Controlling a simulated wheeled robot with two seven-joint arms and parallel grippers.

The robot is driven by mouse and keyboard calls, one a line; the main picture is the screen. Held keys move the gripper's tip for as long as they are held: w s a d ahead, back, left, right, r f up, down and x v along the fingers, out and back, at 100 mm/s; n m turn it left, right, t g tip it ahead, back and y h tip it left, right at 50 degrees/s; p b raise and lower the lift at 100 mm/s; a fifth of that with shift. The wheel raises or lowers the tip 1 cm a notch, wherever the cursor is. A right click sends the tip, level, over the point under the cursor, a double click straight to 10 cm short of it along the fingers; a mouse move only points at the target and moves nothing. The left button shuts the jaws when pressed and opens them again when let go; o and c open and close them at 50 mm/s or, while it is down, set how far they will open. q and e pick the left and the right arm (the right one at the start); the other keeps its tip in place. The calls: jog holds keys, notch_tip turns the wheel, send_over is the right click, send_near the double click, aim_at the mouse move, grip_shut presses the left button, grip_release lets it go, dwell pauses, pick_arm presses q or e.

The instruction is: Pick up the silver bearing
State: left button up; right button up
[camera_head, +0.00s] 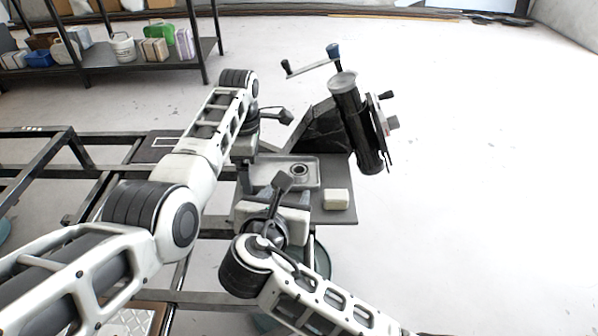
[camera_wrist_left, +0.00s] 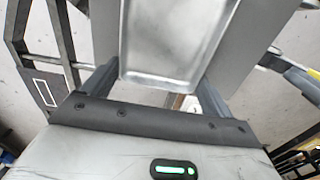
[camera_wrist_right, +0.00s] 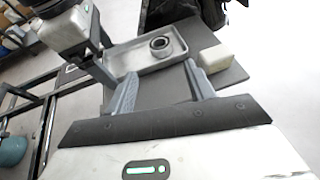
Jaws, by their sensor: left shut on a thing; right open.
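The silver bearing (camera_head: 299,170) is a small ring with a dark hole. It sits in a shallow silver tray (camera_head: 270,184), near the tray's right end. The bearing also shows in the right wrist view (camera_wrist_right: 161,48), ahead of my right gripper (camera_wrist_right: 160,80), which is open and empty, its fingers apart on the near side of the tray. My left gripper (camera_head: 247,180) is at the tray's left end and is shut on the tray; in the left wrist view the tray (camera_wrist_left: 165,75) covers its fingertips. The bearing does not show in the left wrist view.
A cream block (camera_head: 337,198) lies on the dark board (camera_head: 345,218), right of the tray. A black cylindrical device (camera_head: 350,115) with a crank handle (camera_head: 333,50) stands behind the tray. A shelf (camera_head: 120,62) with boxes is at the far left. Open floor lies to the right.

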aim_at(297, 178)
jog(key=x, duration=0.5)
jog(key=shift+w+f, duration=0.1)
jog(key=shift+w, duration=0.15)
jog(key=shift+f+x, duration=0.15)
jog(key=shift+x, duration=1.3)
jog(key=shift+f+x, duration=0.1)
jog(key=shift+x, duration=1.4)
jog(key=shift+s, duration=0.25)
jog(key=c, duration=0.8)
